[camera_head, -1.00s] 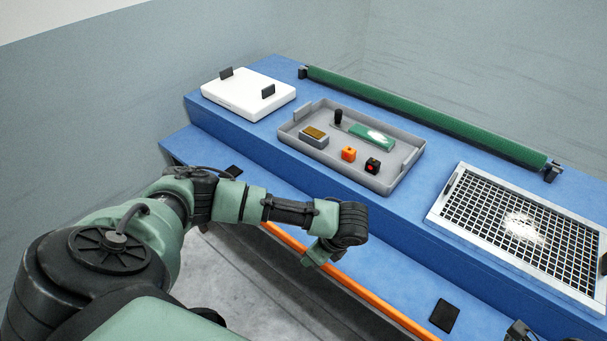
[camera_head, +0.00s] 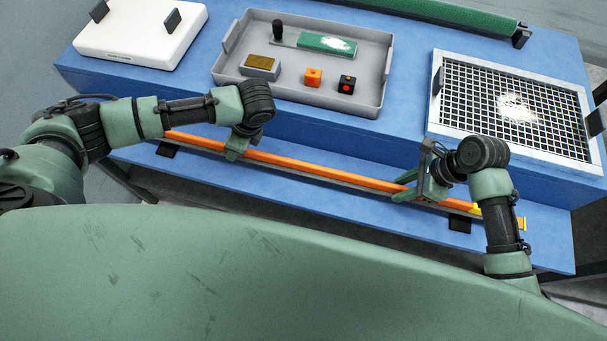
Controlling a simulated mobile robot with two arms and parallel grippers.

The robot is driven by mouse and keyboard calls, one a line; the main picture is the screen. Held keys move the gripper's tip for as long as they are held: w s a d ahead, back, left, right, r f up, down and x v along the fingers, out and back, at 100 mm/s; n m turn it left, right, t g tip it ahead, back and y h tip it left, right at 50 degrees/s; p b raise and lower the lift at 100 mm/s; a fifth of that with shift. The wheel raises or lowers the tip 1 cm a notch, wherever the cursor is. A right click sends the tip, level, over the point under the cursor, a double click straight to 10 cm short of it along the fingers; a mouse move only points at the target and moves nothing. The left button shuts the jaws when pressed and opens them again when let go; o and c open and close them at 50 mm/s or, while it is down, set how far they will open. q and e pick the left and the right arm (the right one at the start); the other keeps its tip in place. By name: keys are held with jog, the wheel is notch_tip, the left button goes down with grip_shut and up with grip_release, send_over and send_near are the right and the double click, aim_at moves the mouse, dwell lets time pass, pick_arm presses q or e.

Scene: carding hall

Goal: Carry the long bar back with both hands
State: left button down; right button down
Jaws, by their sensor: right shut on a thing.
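The long orange bar (camera_head: 325,172) runs along the lower front step of the blue bench, sloping down to the right, with yellow near its right end. My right gripper (camera_head: 424,185) is shut on the bar toward that end. My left gripper (camera_head: 236,150) is at the bar left of its middle. Its wrist hides most of its fingers, so I cannot tell whether it grips. I also cannot tell whether the bar is clear of the step.
On the upper step are a white box (camera_head: 140,38) with two dark tabs, a grey tray (camera_head: 228,75) with small items, and a framed mesh (camera_head: 510,108). A green roller (camera_head: 440,10) lies behind. Dark pads (camera_head: 459,223) sit on the lower step.

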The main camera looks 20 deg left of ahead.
pick_arm(q)
jog(key=shift+w+a, duration=0.15)
jog(key=shift+w, duration=0.05)
pick_arm(e)
jog(key=shift+w+a, duration=0.1)
jog(key=shift+a, duration=0.1)
